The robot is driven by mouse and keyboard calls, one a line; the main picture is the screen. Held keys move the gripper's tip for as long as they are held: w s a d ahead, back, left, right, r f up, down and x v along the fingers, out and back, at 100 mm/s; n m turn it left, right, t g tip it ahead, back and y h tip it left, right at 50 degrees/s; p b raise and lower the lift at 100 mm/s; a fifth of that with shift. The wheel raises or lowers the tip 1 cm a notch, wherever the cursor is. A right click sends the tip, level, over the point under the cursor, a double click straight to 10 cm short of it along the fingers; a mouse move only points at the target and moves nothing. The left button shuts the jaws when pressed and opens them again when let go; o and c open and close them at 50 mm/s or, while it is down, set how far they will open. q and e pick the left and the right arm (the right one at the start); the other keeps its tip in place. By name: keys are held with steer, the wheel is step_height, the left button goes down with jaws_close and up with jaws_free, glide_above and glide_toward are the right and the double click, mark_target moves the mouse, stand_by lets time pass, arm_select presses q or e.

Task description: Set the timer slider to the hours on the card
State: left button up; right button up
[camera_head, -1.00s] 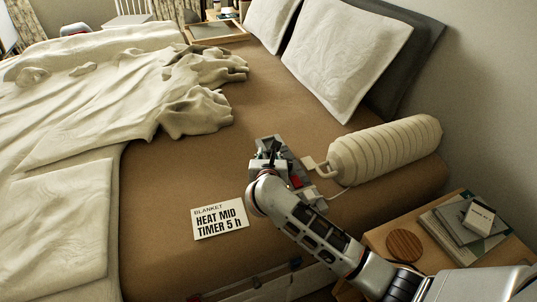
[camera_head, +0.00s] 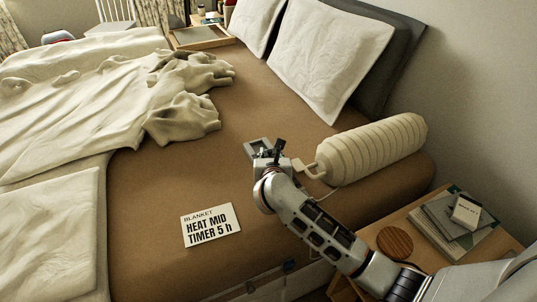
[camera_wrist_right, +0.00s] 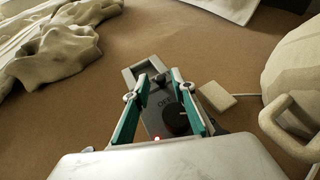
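The grey timer controller (camera_wrist_right: 146,70) lies on the bed; its far end also shows in the head view (camera_head: 256,146). In the right wrist view it has a round black dial (camera_wrist_right: 176,119) by an OFF label and a small dark slider knob (camera_wrist_right: 163,80) further up. My right gripper (camera_wrist_right: 160,76) is over the controller, its teal fingers apart on either side of the slider knob; contact cannot be told. In the head view my right gripper (camera_head: 272,152) hides most of the controller. My left gripper is not in view.
A cream bolster (camera_head: 372,148) lies right of the controller, with a pale plug and cord (camera_wrist_right: 229,95) beside it. Crumpled blanket (camera_head: 160,90) covers the left of the bed. A nightstand (camera_head: 375,240) holds books and a round wooden coaster. Bare brown bed surrounds the card.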

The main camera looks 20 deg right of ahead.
stand_by(0.3)
steer(key=v, duration=1.2)
